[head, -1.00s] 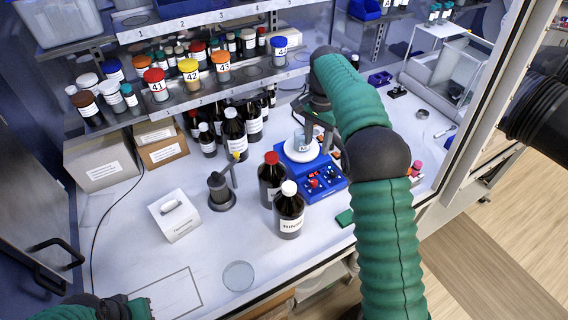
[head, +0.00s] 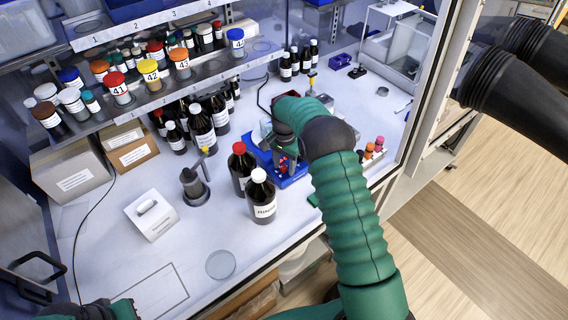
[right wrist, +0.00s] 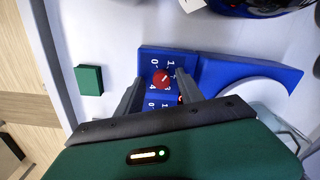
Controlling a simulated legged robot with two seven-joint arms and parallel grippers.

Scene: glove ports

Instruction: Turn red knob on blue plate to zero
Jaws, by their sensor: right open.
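The blue plate (head: 292,182) lies on the bench under my right arm and also shows in the right wrist view (right wrist: 222,66). A red knob (right wrist: 161,77) sits on it among white numerals; which one its pointer marks is too small to tell. A second red knob (right wrist: 180,99) is partly hidden by a finger. My right gripper (right wrist: 159,88) is open, pointing down at the plate, its fingers on either side of the first red knob with gaps between. In the head view the gripper (head: 286,150) partly hides the plate. My left gripper (head: 122,310) is cut off at the lower left.
A red-capped bottle (head: 241,172) and a white-capped bottle (head: 262,200) stand just left of the plate. A small green block (right wrist: 89,80) lies beside it. Orange-topped vials (head: 372,148) stand to the right. The bench front around a glass dish (head: 220,265) is mostly clear.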

